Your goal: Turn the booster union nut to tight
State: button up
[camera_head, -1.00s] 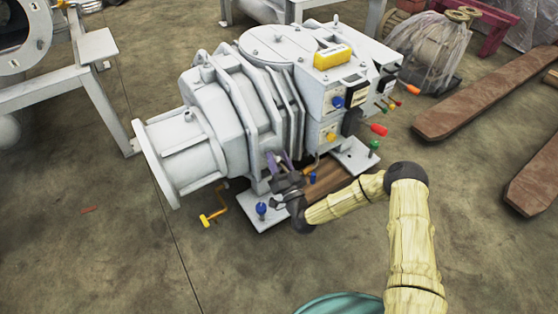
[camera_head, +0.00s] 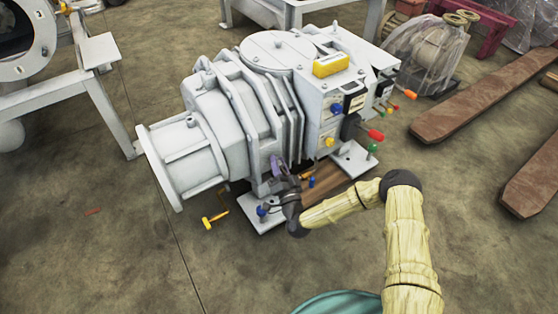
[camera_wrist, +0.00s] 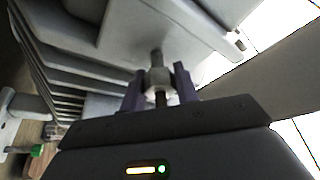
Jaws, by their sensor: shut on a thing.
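The booster union nut (camera_wrist: 157,80) is a pale metal fitting on a dark stem, seen in the middle of the wrist view under the grey vacuum pump (camera_head: 235,110). My gripper (camera_wrist: 158,84) has its two purple fingers on either side of this nut and is shut on it. In the head view, my gripper (camera_head: 278,166) is low at the pump's near side, its fingers against the housing. The nut is hidden there by the fingers and housing. How tight the nut is cannot be told.
A blue knob (camera_head: 262,209) stands on the base plate, with a yellow-handled crank (camera_head: 215,219) left of it. A small blue part (camera_head: 311,182) is right of my gripper. Red (camera_head: 375,135) and green (camera_head: 373,148) knobs are farther right. The floor in front is open.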

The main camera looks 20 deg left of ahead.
jog(key=m+h+p, duration=0.1)
jog(key=m+p, duration=0.1)
jog(key=m, duration=0.1)
jog(key=m+h+p, duration=0.2)
jog(key=m+p, duration=0.1)
jog(key=m, duration=0.1)
jog(key=shift+d+g, duration=0.15)
jog(key=shift+g, duration=0.15)
jog(key=m+g+p, duration=0.1)
jog(key=m+p, duration=0.1)
jog(key=m, duration=0.1)
jog(key=m+g+h+p, duration=0.1)
jog(key=m+p, duration=0.1)
jog(key=shift+f+m, duration=0.2)
jog(key=shift+m, duration=0.2)
jog(key=o, duration=1)
